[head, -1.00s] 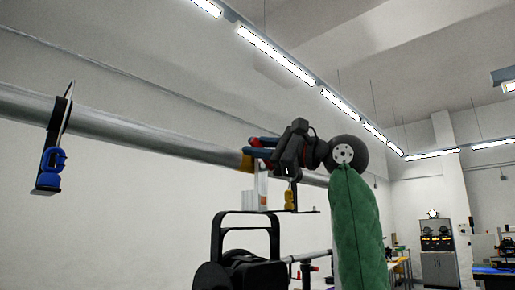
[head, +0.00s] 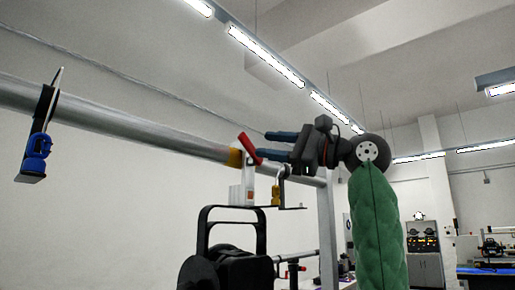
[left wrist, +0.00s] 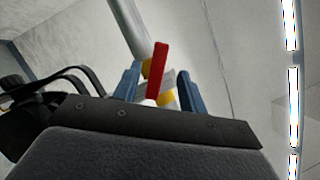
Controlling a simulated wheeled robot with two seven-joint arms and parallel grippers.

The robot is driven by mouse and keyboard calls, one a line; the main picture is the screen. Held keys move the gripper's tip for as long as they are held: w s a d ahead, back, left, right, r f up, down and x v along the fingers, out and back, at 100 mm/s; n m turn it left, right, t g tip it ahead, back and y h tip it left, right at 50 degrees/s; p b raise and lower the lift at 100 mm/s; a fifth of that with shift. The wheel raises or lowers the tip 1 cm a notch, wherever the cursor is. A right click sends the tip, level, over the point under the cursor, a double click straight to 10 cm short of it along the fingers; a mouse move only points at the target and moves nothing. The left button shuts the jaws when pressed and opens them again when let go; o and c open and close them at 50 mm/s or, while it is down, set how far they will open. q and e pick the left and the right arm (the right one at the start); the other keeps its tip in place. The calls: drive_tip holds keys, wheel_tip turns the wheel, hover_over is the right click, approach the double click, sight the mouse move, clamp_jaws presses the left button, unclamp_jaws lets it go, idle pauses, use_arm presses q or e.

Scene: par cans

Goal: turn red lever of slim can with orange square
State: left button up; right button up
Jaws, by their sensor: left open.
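The red lever (head: 250,148) sits tilted at the clamp on the overhead pipe, above a pale bracket (head: 243,187). The black can (head: 222,270) with its black yoke hangs below; no orange square shows on it. My left gripper (head: 268,145) is open, its blue fingers pointing at the lever from the right, with the tips just short of it or beside it. In the left wrist view the red lever (left wrist: 158,70) appears between the two blue fingers, with clear space on both sides. My right gripper is out of view.
A long silver pipe (head: 120,122) runs across at lever height. A blue clamp (head: 36,148) hangs on it at far left. Room equipment (head: 423,243) is far back right.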

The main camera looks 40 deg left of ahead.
use_arm(q)
drive_tip(key=shift+w+d+f, duration=0.1)
drive_tip(key=shift+d, duration=0.5)
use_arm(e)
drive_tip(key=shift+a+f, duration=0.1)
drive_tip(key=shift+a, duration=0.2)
